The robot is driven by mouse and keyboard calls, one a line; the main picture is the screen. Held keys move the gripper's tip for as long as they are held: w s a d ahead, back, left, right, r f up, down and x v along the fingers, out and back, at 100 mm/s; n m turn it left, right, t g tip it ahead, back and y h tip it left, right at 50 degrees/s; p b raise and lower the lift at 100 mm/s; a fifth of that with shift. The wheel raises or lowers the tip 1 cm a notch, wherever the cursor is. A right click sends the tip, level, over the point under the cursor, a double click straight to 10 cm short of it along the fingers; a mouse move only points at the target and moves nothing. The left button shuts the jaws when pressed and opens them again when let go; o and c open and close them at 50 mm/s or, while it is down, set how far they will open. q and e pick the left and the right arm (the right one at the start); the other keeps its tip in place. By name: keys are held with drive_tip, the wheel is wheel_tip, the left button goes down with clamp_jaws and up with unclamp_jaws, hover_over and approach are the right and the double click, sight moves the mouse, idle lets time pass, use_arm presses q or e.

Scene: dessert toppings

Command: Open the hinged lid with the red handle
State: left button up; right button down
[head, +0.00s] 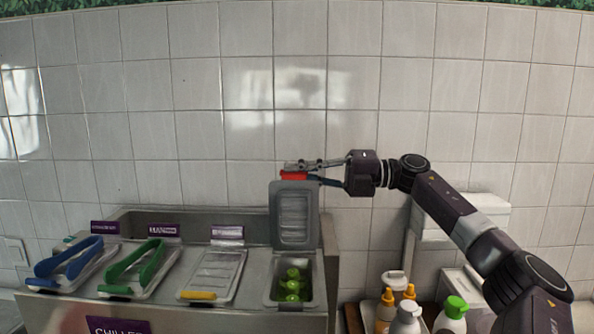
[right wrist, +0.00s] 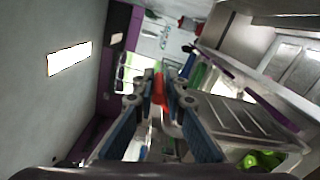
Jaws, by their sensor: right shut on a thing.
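The hinged lid (head: 294,215) with the red handle (head: 294,176) stands upright at the back of its bin in the head view. The open bin (head: 272,297) shows several green items (head: 291,286) inside. My right gripper (head: 300,166) is shut on the red handle at the top edge of the lid. In the right wrist view the red handle (right wrist: 159,88) sits between the two fingers (right wrist: 160,85), and the green items (right wrist: 262,160) show at lower right. My left gripper is in neither view.
To the left are a lid with a yellow handle (head: 198,295), shut, and green tongs (head: 139,265) and blue tongs (head: 68,262) on other lids. Several bottles, one with a green cap (head: 456,306), stand right of the steel counter (head: 330,262). A tiled wall (head: 240,120) is close behind.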

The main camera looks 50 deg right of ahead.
drive_tip(key=shift+a+f, duration=0.1)
drive_tip(key=shift+f, duration=0.3)
drive_tip(key=c, duration=2.1)
unclamp_jaws()
drive_tip(key=shift+o, duration=1)
drive_tip(key=shift+w+r, duration=0.15)
drive_tip(key=shift+w, duration=0.05)
drive_tip(key=shift+s, duration=0.15)
drive_tip(key=v, duration=1.2)
